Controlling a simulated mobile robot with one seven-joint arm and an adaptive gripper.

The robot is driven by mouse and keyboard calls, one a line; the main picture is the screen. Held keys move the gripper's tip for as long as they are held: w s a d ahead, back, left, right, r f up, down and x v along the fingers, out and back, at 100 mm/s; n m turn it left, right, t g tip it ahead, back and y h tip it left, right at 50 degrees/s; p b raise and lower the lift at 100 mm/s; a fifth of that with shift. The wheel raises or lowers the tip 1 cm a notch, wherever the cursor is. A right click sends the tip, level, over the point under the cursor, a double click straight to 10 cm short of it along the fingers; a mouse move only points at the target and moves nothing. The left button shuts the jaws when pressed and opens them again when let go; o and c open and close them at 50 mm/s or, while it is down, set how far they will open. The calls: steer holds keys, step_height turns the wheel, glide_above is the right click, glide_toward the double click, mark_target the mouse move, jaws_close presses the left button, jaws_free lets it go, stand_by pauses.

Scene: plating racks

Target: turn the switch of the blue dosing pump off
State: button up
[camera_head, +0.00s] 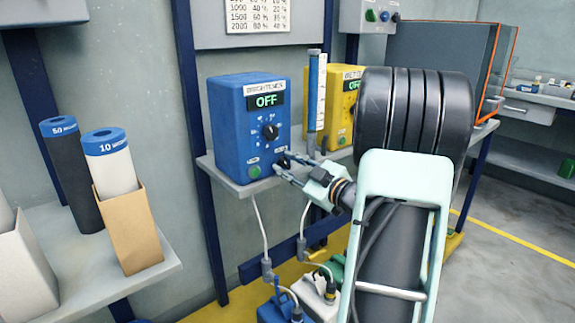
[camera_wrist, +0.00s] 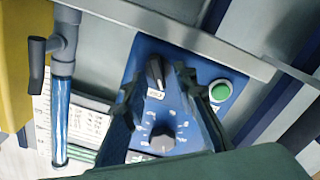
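The blue dosing pump (camera_head: 236,110) stands on a grey shelf, and its display (camera_head: 266,100) reads OFF. Its black dial (camera_head: 270,132) is on the front, with a green button (camera_head: 254,171) at lower left. My gripper (camera_head: 283,168) is at the pump's lower right front, its fingers hiding most of the switch. In the wrist view the pump's face (camera_wrist: 190,125) appears upside down. The black switch (camera_wrist: 154,72) with a small label shows between the open fingertips of my gripper (camera_wrist: 160,82). I cannot tell whether the fingers touch it. The dial (camera_wrist: 162,138) shows between the fingers.
A yellow pump (camera_head: 347,85) and a clear measuring tube (camera_head: 316,95) stand right of the blue pump. The shelf edge (camera_head: 225,180) runs below. Rolls in boxes (camera_head: 130,225) stand at left. Hoses with grey connectors (camera_head: 266,268) hang underneath.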

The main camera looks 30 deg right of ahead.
steer(key=s+d, duration=0.1)
steer(key=s, duration=1)
steer(key=shift+s+d, duration=0.35)
steer(key=shift+s, duration=0.05)
